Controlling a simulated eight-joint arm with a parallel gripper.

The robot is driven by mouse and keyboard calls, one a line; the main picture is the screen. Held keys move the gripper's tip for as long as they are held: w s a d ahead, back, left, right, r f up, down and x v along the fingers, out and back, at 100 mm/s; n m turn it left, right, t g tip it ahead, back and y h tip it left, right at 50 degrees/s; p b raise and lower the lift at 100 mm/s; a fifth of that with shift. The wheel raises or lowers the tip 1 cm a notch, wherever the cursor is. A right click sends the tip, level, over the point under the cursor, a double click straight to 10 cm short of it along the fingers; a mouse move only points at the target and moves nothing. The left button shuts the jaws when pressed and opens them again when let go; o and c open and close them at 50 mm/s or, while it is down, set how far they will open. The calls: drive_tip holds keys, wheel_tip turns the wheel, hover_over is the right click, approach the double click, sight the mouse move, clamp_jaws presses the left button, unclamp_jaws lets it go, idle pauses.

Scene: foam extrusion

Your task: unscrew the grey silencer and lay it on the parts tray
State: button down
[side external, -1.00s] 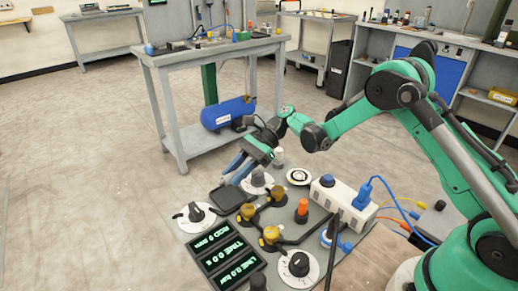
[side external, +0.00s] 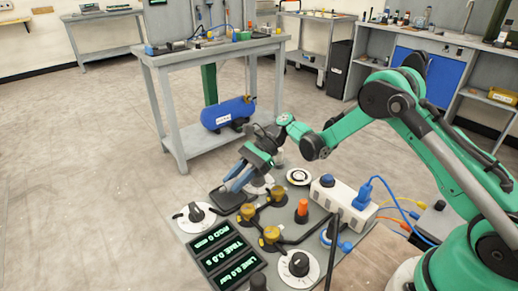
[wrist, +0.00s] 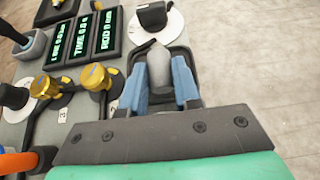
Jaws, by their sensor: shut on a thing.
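My gripper (wrist: 162,82) is shut on the grey silencer (wrist: 160,66), which sits between its two blue fingers in the wrist view. The silencer's narrower end points away from my wrist. The dark parts tray (wrist: 181,50) lies under and around the fingertips. In the side view my gripper (side external: 233,184) slants down to the tray (side external: 222,203); the fingers hide most of the silencer there. I cannot tell whether the silencer touches the tray floor.
A black knob on a white dial (side external: 196,213) stands left of the tray. Brass valves (side external: 247,213) and an orange-topped part (side external: 302,208) stand to its right. Green-lit displays (side external: 227,250) lie in front. A white box (side external: 340,195) with a blue plug is further right.

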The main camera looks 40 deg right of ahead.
drive_tip(key=c, duration=0.5)
unclamp_jaws()
drive_tip(key=shift+c, duration=0.2)
drive_tip(key=shift+v, duration=2.8)
